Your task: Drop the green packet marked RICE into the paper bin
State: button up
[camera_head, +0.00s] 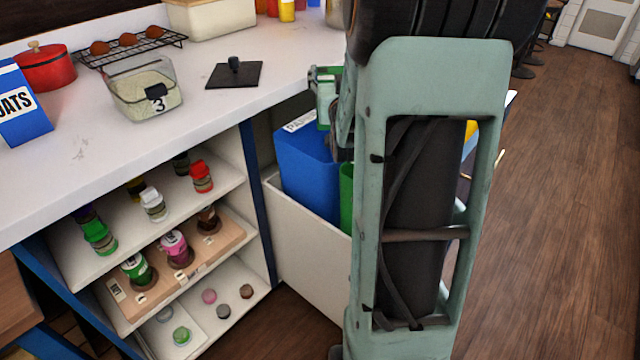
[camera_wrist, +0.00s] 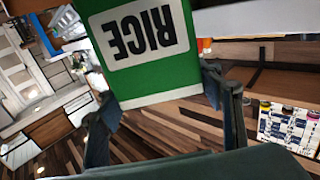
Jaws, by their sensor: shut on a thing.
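The green packet marked RICE (camera_wrist: 146,75) fills the upper middle of the wrist view, its label upside down. My gripper (camera_wrist: 165,98) is shut on it, with one finger on each side. In the head view my gripper (camera_head: 326,95) is partly hidden by my arm, and only slivers of green show around it. The blue bin (camera_head: 306,176), with a white label starting "PA", stands in a pulled-out white drawer. My gripper appears above or near the back of this bin; the exact height is hard to tell.
A green bin (camera_head: 346,196) stands beside the blue one, mostly hidden by my arm. The white drawer (camera_head: 308,246) juts from the counter (camera_head: 215,112). On the counter are a clear container (camera_head: 143,100), a black lid (camera_head: 234,76) and a blue OATS box (camera_head: 22,112). Open shelves hold several jars.

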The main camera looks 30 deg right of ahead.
notch_tip(320, 180, down, 3)
jog(key=shift+f+b, duration=0.1)
jog(key=shift+b, duration=0.5)
jog(key=o, duration=1.7)
jog(key=shift+o, duration=0.2)
jog(key=shift+s+a, duration=0.1)
jog(key=v, duration=0.7)
jog(key=shift+s, duration=0.1)
